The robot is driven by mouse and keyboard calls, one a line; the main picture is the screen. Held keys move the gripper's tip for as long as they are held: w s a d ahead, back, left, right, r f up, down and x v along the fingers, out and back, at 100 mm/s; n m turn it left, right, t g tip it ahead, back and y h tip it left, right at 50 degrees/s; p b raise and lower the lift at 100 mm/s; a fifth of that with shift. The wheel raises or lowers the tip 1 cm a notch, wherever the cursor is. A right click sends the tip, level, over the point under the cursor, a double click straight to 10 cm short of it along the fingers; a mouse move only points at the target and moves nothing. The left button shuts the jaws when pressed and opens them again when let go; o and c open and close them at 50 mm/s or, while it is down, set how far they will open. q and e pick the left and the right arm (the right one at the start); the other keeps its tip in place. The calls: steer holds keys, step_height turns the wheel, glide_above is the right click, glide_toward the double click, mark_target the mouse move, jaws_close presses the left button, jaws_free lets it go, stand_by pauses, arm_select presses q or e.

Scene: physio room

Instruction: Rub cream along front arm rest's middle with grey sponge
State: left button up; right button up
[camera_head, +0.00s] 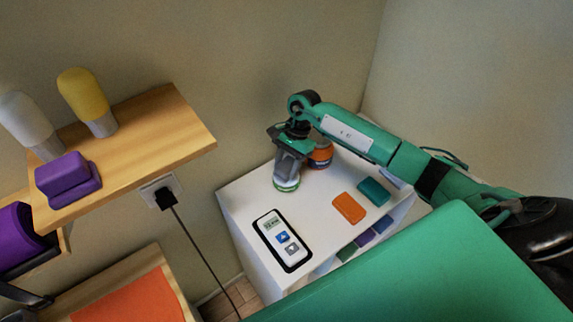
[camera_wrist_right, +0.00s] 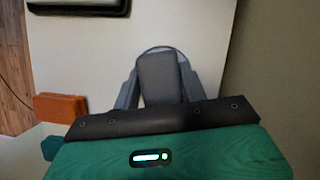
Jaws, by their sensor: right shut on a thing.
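My right gripper (camera_head: 287,172) points down at the back of a white cabinet top (camera_head: 320,190). It is shut on the grey sponge, which shows as a grey block (camera_wrist_right: 160,78) between the fingers in the right wrist view. Directly below the gripper is a small round dish with a green rim (camera_head: 286,186). The sponge is at or just over this dish; I cannot tell whether they touch. The cream cannot be made out. A green padded surface (camera_head: 430,270) fills the lower right; I cannot tell which part is the front arm rest. My left gripper is not in view.
An orange jar (camera_head: 321,154) stands close to the right gripper. A wooden shelf (camera_head: 150,130) at left holds bottles and a purple block (camera_head: 68,180).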

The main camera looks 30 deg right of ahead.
steer(key=shift+f+b, duration=0.35)
steer(key=shift+s+f+b, duration=0.1)
steer(key=shift+b, duration=0.4)
stand_by(2.2)
